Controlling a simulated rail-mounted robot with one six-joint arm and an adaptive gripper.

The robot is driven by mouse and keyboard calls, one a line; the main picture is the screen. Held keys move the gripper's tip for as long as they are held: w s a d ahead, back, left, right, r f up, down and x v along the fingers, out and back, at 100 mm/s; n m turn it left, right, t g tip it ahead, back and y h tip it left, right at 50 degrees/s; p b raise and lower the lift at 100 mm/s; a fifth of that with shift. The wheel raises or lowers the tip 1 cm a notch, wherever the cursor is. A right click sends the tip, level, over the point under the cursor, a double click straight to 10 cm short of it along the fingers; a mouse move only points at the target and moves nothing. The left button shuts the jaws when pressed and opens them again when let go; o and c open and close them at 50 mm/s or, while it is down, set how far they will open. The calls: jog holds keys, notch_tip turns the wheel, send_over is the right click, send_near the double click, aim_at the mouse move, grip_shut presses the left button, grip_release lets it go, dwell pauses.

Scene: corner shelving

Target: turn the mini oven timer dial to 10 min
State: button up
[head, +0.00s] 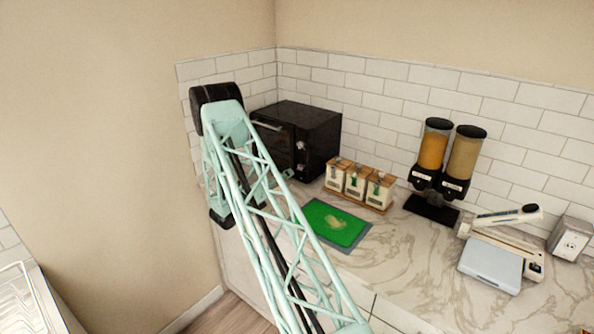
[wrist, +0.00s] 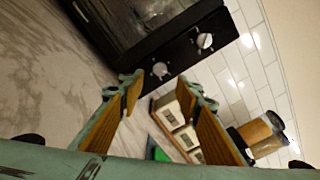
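The black mini oven (head: 318,127) stands in the corner of the counter, its front partly hidden behind my arm in the head view. It also shows tilted at the top of the wrist view (wrist: 120,28). Its front panel carries two silver dials: one dial (wrist: 160,70) lies just beyond the gap between my fingertips, the other dial (wrist: 204,40) is farther up and right. I cannot tell which is the timer, and no markings are readable. My gripper (wrist: 160,88) is open and empty, its fingers apart and seemingly not touching the dial.
Several canisters in a wooden rack (head: 360,183) stand right of the oven, with a green mat (head: 337,223) in front. Two dispensers (head: 449,160) stand farther right. A white appliance (head: 492,262) is at the counter's right. Marble counter (head: 405,265) is bare between them.

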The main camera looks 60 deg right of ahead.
aim_at(298, 168)
jog(key=d, duration=0.9)
jog(key=shift+s+p, duration=0.25)
jog(key=shift+p, duration=0.05)
jog(key=c, duration=0.9)
jog(key=shift+o, duration=0.2)
jog(key=shift+f+m+b, duration=0.15)
jog(key=shift+m+b, duration=0.45)
jog(key=shift+b, duration=0.4)
jog(key=shift+m+b, duration=1.3)
jog(key=shift+b, duration=0.15)
jog(key=o, duration=0.9)
jog(key=shift+c, duration=0.2)
jog(key=shift+a, duration=0.15)
